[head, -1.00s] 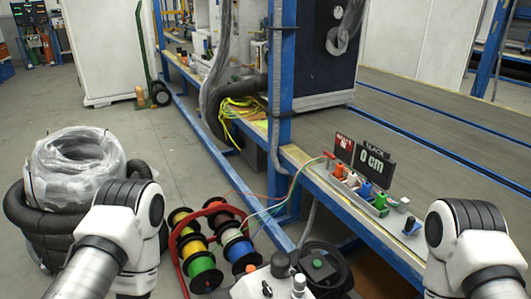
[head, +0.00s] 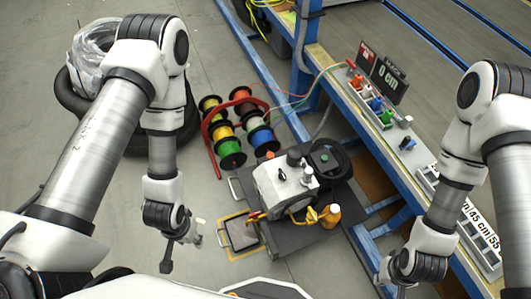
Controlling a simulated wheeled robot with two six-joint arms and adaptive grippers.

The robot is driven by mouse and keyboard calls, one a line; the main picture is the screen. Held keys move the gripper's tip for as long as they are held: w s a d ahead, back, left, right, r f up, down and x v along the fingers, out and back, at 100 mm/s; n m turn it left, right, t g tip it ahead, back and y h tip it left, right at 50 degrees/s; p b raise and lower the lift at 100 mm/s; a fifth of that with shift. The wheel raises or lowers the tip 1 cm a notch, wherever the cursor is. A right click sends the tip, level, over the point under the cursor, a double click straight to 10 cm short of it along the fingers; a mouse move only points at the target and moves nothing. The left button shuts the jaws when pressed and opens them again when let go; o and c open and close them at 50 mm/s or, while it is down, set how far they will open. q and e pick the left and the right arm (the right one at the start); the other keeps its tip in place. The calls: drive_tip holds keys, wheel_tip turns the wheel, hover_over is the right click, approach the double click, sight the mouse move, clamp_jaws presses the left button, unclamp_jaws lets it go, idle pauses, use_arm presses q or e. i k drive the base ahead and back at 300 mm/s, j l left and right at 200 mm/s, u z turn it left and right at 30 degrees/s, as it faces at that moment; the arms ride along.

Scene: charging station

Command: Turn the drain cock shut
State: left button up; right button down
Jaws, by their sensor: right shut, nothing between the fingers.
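A white machine with a dark top knob (head: 285,185) stands on a dark low base beside the bench. My right gripper (head: 388,279) is low at the right, shut and empty, apart from the machine.
Spools of coloured wire (head: 231,143) stand behind. The blue-framed bench (head: 400,165) with small parts runs along the right.

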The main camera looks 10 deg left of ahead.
sight(254, 215)
drive_tip(key=k, duration=0.9)
